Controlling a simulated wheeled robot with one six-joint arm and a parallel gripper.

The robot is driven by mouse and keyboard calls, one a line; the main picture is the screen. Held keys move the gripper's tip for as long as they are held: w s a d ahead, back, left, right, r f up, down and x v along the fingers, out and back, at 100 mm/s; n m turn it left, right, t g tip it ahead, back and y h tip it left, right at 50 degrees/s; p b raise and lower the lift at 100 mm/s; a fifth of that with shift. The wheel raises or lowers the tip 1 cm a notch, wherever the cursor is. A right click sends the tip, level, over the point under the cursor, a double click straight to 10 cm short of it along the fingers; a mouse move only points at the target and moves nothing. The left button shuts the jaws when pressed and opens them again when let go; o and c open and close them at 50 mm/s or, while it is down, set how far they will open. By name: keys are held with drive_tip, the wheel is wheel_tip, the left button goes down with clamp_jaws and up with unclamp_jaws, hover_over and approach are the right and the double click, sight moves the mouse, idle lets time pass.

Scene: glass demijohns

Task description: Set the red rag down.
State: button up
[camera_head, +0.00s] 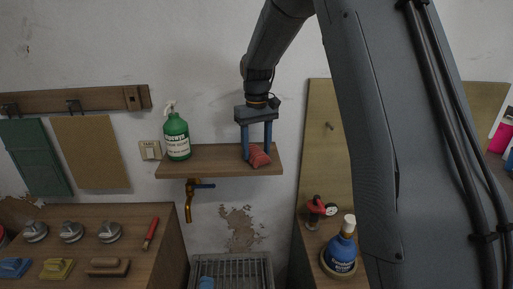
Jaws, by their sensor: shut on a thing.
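The red rag (259,156) is a small bundled cloth at the right part of the wall shelf (212,172). My gripper (257,153) points down over the shelf with its two blue fingers on either side of the rag, shut on it. The rag is at about the height of the shelf top; I cannot tell whether it touches the board or hangs just above it.
A green spray bottle (176,137) stands on the shelf's left part. A brass tap (191,200) sticks out below the shelf, above a metal rack (233,264). A blue bottle (341,250) stands on the right bench. The shelf's middle is clear.

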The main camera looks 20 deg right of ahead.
sight(256, 150)
drive_tip(key=o, duration=0.9)
drive_tip(key=shift+o, duration=0.2)
wheel_tip(256, 150, up, 12)
drive_tip(key=b, duration=0.5)
drive_tip(key=s+f+m+t, duration=0.1)
drive_tip(key=s+f+m, duration=0.1)
drive_tip(key=s+f, duration=2)
drive_tip(key=s, duration=0.4)
drive_tip(key=shift+t, duration=0.4)
drive_tip(key=shift+w, duration=0.1)
